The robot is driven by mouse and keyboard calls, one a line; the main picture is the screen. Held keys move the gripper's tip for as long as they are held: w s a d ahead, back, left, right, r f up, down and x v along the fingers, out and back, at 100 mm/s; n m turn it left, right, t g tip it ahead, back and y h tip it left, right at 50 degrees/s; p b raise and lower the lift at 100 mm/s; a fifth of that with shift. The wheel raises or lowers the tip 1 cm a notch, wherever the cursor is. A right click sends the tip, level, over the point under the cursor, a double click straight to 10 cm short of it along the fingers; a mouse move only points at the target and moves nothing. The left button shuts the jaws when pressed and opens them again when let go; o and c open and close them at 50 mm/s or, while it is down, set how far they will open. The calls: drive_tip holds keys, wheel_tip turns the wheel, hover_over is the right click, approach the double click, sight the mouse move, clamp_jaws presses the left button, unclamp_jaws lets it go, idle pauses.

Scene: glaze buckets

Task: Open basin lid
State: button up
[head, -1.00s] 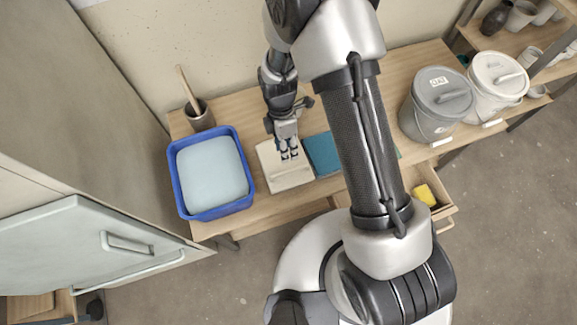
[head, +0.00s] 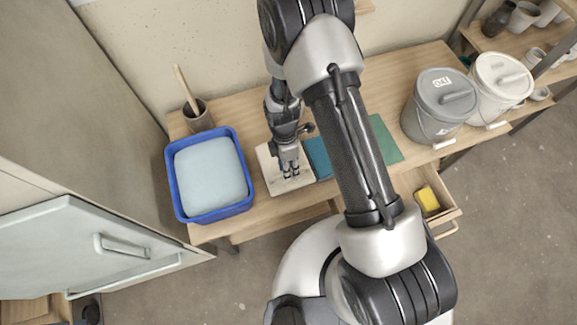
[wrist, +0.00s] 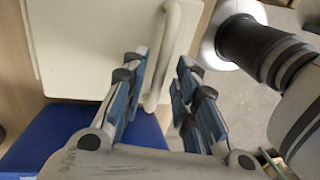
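A blue basin (head: 215,211) stands at the left end of the wooden table. A smooth pale blue surface (head: 211,175) fills its top; I cannot tell whether that is a cover or its contents. A flat cream panel (head: 268,163) lies right of the basin, and my gripper (head: 291,174) points down over it. In the wrist view, the cream panel (wrist: 90,40) carries a raised bar handle (wrist: 174,45). My gripper's fingers (wrist: 168,78) are apart, near the handle's lower end; whether they touch it is unclear.
Teal (head: 319,156) and green (head: 384,140) boards lie right of the panel. A cup with a wooden stick (head: 198,115) stands behind the basin. Grey (head: 440,110) and white (head: 500,88) lidded buckets stand right. An open drawer (head: 450,205) holds something yellow. A cabinet door (head: 90,245) is left.

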clamp_jaws()
drive_tip(key=shift+r, duration=0.1)
idle(0.5)
